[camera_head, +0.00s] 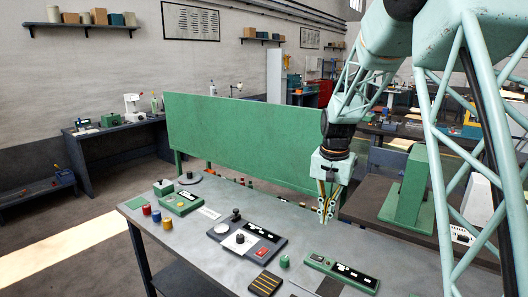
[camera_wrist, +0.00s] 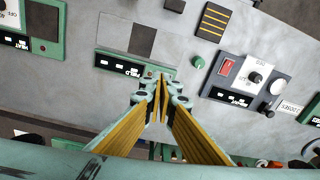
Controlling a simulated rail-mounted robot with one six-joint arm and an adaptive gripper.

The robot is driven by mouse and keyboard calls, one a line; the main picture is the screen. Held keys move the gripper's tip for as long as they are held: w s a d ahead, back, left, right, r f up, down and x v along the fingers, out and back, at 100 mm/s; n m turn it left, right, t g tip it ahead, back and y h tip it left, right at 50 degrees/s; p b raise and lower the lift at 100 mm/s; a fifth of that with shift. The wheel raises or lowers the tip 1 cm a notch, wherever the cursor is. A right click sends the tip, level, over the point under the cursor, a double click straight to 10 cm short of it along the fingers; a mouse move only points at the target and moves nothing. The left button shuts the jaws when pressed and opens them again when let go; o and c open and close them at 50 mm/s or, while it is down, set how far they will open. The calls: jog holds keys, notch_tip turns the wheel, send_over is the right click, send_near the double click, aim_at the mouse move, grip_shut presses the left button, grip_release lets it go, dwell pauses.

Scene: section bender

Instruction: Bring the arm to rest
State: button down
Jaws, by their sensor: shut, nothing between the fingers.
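My gripper (camera_head: 325,216) hangs pointing down over the grey workbench (camera_head: 200,240) in the head view. In the wrist view my gripper (camera_wrist: 160,84) shows its yellow fingers meeting at the tips, shut and empty. The tips appear over the edge of a green panel (camera_wrist: 175,65) with black labels, which also shows in the head view (camera_head: 343,271). I cannot tell the exact height above it. My pale green lattice arm reaches down from the upper right.
A dark panel (camera_head: 264,262) with a red switch, a striped block (camera_head: 265,284), a green knob (camera_head: 284,261) and coloured caps (camera_head: 156,216) stand on the bench. A tall green board (camera_head: 240,135) rises behind. A green machine (camera_head: 408,190) stands to the right.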

jog(key=s+r+n+b, duration=0.1)
jog(key=s+r, duration=0.4)
jog(key=s, duration=0.3)
jog(key=s+r+n+t+b, duration=0.1)
jog(key=s+r, duration=0.4)
jog(key=s, duration=0.3)
jog(key=s+r+n+b, duration=0.1)
jog(key=s+r, duration=0.5)
jog(key=s, duration=0.2)
jog(key=s+f+n+t+b, duration=0.2)
jog(key=s+b, duration=0.1)
jog(key=s, duration=2.4)
jog(key=shift+s+f+n, duration=0.2)
jog(key=shift+s+n, duration=0.1)
jog(key=shift+s, duration=0.1)
